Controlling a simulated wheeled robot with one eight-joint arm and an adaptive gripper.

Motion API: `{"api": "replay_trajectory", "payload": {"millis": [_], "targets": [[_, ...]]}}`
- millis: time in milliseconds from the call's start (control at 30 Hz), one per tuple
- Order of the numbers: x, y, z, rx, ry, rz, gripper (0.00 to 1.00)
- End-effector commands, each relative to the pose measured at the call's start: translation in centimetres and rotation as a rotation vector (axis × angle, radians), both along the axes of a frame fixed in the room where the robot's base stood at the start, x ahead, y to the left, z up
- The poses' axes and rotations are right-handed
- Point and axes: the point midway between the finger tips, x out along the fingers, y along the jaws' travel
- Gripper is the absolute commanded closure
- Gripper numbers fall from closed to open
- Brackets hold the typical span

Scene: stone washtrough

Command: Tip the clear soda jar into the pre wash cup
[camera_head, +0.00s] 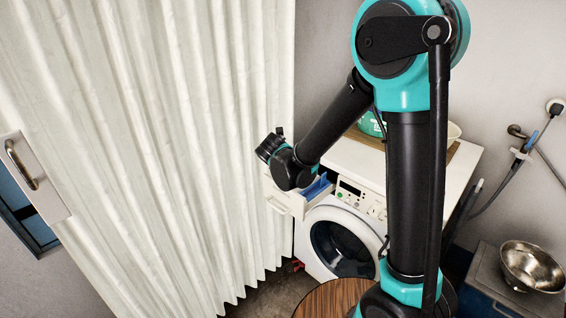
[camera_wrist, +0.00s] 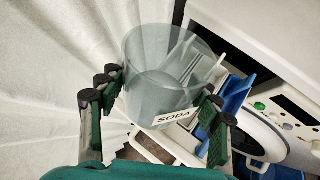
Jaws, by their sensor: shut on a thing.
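The clear soda jar (camera_wrist: 150,98) is a see-through cylinder with a white label reading "SODA", seen in the wrist view. My gripper (camera_wrist: 160,94) is shut on it, with dark green-padded fingers on both sides. The jar is in front of the open washing machine drawer in this view; its contents and exact tilt cannot be told. In the head view my gripper (camera_head: 270,146) is by the curtain, above and left of the drawer (camera_head: 287,200), and the jar is not distinguishable. The drawer has a blue part (camera_head: 317,187); I cannot make out the pre wash cup for certain.
The white washing machine (camera_head: 345,240) stands against the wall, with a control panel (camera_head: 360,201) right of the drawer. A pale curtain (camera_head: 180,150) hangs close on the left. A metal bowl (camera_head: 532,265) sits at the lower right. A wooden round top (camera_head: 330,298) is in front.

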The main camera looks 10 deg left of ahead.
Motion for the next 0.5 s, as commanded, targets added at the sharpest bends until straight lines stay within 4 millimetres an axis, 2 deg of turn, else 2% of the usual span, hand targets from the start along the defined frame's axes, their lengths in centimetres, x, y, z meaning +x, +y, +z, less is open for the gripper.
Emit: {"api": "replay_trajectory", "payload": {"millis": [500], "targets": [[-0.26,0.11,0.31,0.086,0.152,0.0,0.72]]}}
